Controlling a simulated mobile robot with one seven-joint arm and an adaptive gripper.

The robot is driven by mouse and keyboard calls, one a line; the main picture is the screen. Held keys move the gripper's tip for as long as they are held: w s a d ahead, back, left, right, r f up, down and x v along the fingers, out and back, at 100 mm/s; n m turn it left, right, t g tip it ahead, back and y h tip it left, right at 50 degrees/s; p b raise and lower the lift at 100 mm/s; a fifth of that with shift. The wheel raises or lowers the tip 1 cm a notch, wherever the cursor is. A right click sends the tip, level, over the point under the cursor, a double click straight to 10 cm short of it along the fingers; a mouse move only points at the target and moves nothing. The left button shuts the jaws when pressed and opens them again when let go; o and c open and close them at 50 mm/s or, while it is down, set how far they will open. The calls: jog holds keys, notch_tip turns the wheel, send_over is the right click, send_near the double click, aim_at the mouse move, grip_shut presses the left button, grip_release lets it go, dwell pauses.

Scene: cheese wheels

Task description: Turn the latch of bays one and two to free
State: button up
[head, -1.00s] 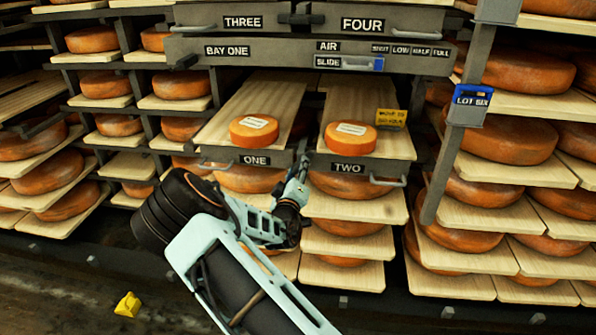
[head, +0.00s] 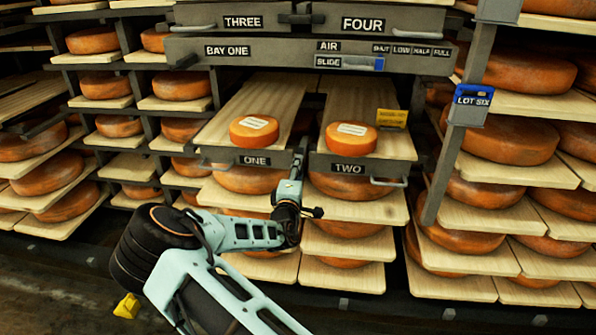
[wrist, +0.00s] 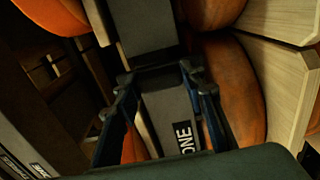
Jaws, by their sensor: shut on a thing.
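The bay one tray front (head: 222,156) and the bay two tray front (head: 386,170) stand side by side, each with a cheese wheel on its boards. My gripper (head: 299,160) is at the gap between them. In the wrist view my gripper (wrist: 158,75) has a finger on either side of a grey part, with the ONE label (wrist: 183,137) just below. My gripper is shut on what seems to be the latch between the two bays. The fingers hide most of it, and its turned position cannot be made out.
Drawers marked THREE (head: 242,22) and FOUR (head: 362,24) and a labelled bar (head: 290,50) are above. A pull handle (head: 388,183) sticks out at bay two. A post with a LOT SIX tag (head: 471,104) stands to the right. Full cheese shelves surround the bays.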

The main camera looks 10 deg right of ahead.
dwell(0.5)
jog(key=o, duration=1.2)
jog(key=shift+c, duration=0.2)
jog(key=shift+s, duration=0.1)
jog(key=v, duration=1.1)
jog(key=shift+s, duration=0.35)
jog(key=shift+a, duration=0.1)
